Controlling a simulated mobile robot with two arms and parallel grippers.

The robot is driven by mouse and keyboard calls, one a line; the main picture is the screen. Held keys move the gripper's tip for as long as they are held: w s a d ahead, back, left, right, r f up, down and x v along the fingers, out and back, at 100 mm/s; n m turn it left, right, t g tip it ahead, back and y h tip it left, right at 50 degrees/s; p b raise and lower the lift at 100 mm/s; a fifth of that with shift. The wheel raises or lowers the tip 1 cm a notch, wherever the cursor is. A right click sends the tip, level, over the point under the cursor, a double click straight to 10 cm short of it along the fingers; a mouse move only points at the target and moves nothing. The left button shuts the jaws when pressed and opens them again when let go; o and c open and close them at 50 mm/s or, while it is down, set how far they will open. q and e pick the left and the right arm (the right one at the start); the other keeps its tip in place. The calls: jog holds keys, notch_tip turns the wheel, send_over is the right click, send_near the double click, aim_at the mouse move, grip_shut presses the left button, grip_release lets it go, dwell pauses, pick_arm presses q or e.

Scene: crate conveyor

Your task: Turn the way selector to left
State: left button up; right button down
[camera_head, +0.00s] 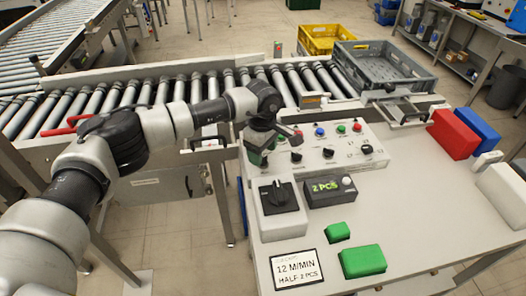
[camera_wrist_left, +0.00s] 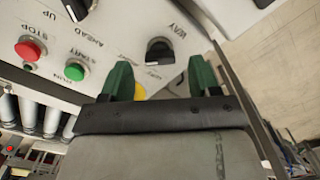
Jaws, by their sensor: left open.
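The way selector (camera_wrist_left: 160,51) is a black rotary knob on a pale control panel, with the word WAY printed beside it in the left wrist view. Which way its pointer faces is not clear. My left gripper (camera_wrist_left: 162,78) is open, its two green fingertips apart, with the knob just beyond the gap between them and apart from both. In the head view my left gripper (camera_head: 260,156) is over the left end of the control panel (camera_head: 345,160) and appears to hide the knob. My right gripper is not in view.
A red stop button (camera_wrist_left: 29,48), a green start button (camera_wrist_left: 75,71) and another black knob (camera_wrist_left: 79,8) sit near the selector. A large black dial (camera_head: 280,195), a 2 PCS display (camera_head: 329,190) and green blocks (camera_head: 362,261) are in front. The roller conveyor (camera_head: 150,95) runs behind.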

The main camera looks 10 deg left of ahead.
pick_arm(q)
notch_tip(320, 180, down, 2)
jog(key=c, duration=0.9)
jog(key=shift+c, duration=0.2)
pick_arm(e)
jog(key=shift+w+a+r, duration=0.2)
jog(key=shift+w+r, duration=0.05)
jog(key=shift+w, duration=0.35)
